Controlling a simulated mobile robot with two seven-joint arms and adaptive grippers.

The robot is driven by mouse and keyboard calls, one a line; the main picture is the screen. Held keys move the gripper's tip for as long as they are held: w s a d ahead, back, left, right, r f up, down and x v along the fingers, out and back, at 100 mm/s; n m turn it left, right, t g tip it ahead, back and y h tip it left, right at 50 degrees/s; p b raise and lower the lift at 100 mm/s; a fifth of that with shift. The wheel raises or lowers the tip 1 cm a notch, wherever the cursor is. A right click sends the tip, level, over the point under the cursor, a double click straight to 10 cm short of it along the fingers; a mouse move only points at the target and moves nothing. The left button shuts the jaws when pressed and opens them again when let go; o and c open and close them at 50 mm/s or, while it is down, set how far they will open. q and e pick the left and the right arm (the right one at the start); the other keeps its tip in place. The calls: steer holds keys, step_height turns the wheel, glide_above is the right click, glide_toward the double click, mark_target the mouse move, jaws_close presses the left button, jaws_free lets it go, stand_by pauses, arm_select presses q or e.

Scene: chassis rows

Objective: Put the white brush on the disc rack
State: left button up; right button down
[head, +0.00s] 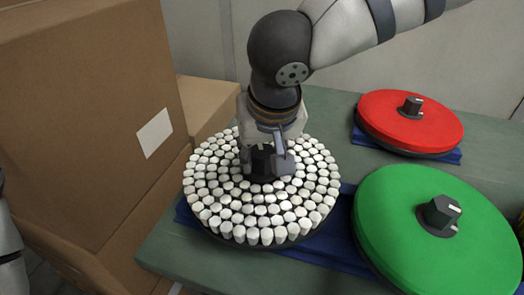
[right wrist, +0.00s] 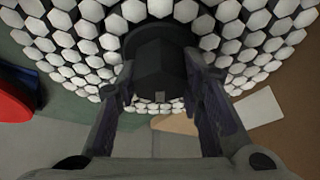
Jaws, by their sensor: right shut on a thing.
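The white brush (head: 215,205) is a round disc covered with rings of white tufts, with a black hub in its middle. In the head view it is left of centre, over a blue mat on the table. I cannot tell whether it rests on the mat or is slightly raised. My right gripper (head: 266,160) comes down from above and is shut on the black hub. In the right wrist view the hub (right wrist: 160,62) is between the two fingers and white tufts surround it. I cannot make out a disc rack. My left gripper is not in view.
A red disc (head: 380,115) and a green disc (head: 395,215), each with a black knob, lie on blue mats to the right on the green table (head: 335,155). A large cardboard box (head: 90,100) stands close on the left. A pale wall is behind.

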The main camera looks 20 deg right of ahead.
steer(key=shift+f, duration=1.6)
stand_by(0.6)
steer(key=c, duration=1)
jaws_free()
steer(key=v, duration=1.2)
